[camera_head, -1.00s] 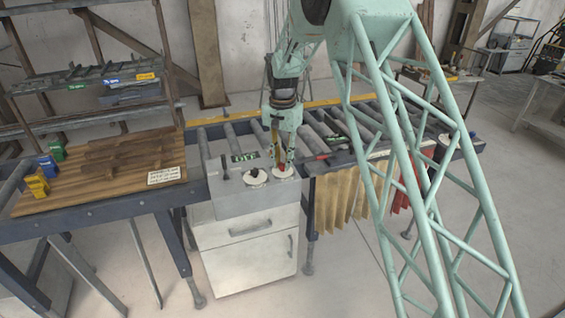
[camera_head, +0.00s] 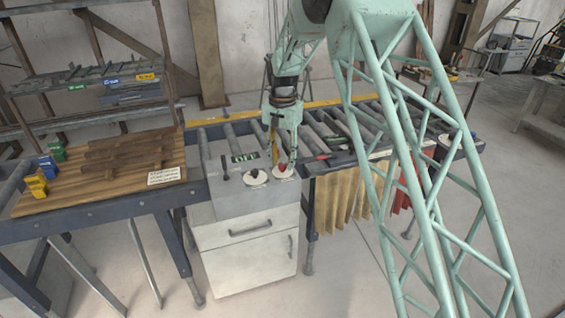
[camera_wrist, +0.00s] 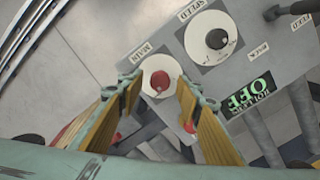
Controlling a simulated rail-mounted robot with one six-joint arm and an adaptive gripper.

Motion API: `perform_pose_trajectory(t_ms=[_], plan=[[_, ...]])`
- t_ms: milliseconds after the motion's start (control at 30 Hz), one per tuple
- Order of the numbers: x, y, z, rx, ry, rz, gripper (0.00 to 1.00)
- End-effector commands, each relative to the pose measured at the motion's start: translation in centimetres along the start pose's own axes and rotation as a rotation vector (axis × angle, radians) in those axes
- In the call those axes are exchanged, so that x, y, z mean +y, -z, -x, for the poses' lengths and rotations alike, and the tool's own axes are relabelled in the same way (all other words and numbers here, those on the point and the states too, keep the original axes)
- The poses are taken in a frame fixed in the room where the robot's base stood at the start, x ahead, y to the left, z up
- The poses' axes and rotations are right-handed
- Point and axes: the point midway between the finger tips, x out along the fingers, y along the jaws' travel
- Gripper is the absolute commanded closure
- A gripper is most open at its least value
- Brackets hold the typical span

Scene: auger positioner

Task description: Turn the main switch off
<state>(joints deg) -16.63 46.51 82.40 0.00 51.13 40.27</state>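The main switch is a red knob (camera_wrist: 160,82) on a round white plate labelled MAIN, on top of the grey control box. In the head view its white plate (camera_head: 283,173) is at the right end of the box top. My gripper (camera_wrist: 158,84) is open, with its two wooden-looking fingers on either side of the knob and a visible gap to it. In the head view my gripper (camera_head: 283,158) points down over the switch. How far the fingertips are above the plate is hard to tell.
A black SPEED knob (camera_wrist: 216,39) sits beside the main switch. A black FEED lever (camera_wrist: 290,10) stands further along. A green display (camera_wrist: 249,94) shows OFF, upside down. The roller conveyor (camera_head: 322,125) runs behind the box, and a plank board (camera_head: 110,165) lies left.

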Motion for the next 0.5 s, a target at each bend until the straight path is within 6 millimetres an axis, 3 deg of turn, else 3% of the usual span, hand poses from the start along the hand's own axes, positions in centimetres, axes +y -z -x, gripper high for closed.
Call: perform_pose_trajectory(t_ms=[500], plan=[[0.0,0.1,6.6,0.002,0.002,0.0,0.67]])
